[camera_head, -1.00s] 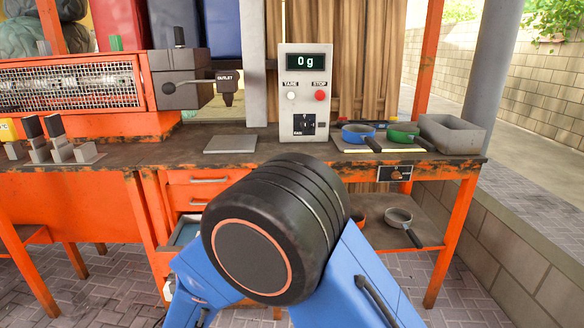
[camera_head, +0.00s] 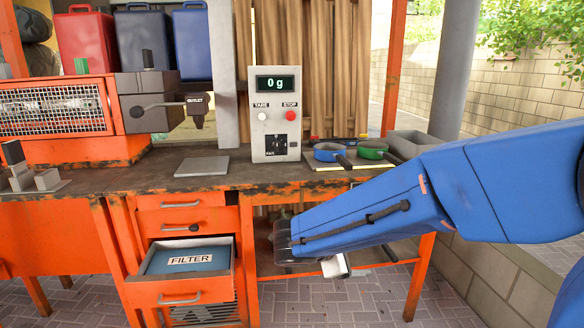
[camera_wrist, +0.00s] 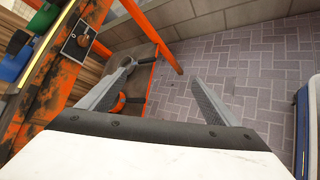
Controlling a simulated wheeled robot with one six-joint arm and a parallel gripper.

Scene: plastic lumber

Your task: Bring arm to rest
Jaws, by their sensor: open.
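My arm (camera_head: 400,205) reaches in from the right in the head view, its blue link slanting down to the left in front of the bench. Its end hangs below the bench top, near the lower shelf, where a small white part of it shows. My gripper (camera_wrist: 162,72) shows in the wrist view with its two grey fingers wide apart and nothing between them. Brick paving and part of the bench's lower shelf lie beyond the fingers. The fingers cannot be made out in the head view.
An open drawer (camera_head: 180,288) with a FILTER label sticks out left of my arm. The orange bench (camera_head: 130,183) carries a scale reading 0 g (camera_head: 276,115), a blue pan (camera_head: 328,152), a green pan (camera_head: 372,150) and a grey bin (camera_head: 408,142).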

